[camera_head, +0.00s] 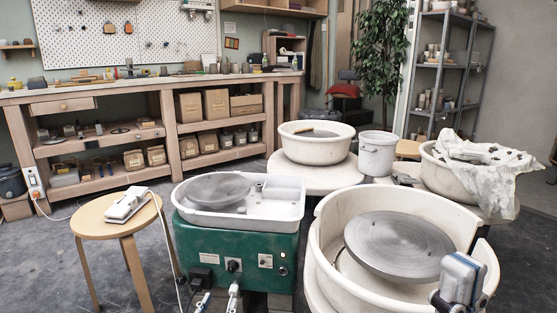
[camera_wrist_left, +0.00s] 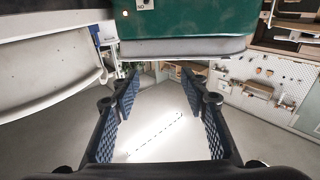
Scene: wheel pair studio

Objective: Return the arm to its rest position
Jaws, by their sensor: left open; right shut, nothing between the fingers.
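My left gripper (camera_wrist_left: 159,85) is open in the left wrist view, its two dark padded fingers apart with nothing between them. In the head view its fingertips (camera_head: 218,300) show at the bottom edge, in front of the green pottery wheel (camera_head: 225,245). That wheel's green body also shows at the top of the left wrist view (camera_wrist_left: 195,18). My right gripper (camera_head: 459,280) is shut and empty at the lower right, by the rim of the large cream wheel basin (camera_head: 325,255). Most of both arms is out of the picture.
A round stool (camera_head: 92,214) with a white corded device (camera_head: 125,204) stands left of the green wheel. Other basins, a white bucket (camera_head: 377,155) and a crumpled cloth (camera_head: 490,170) stand behind. A long workbench (camera_head: 150,94) lines the back wall. Grey floor is open at left.

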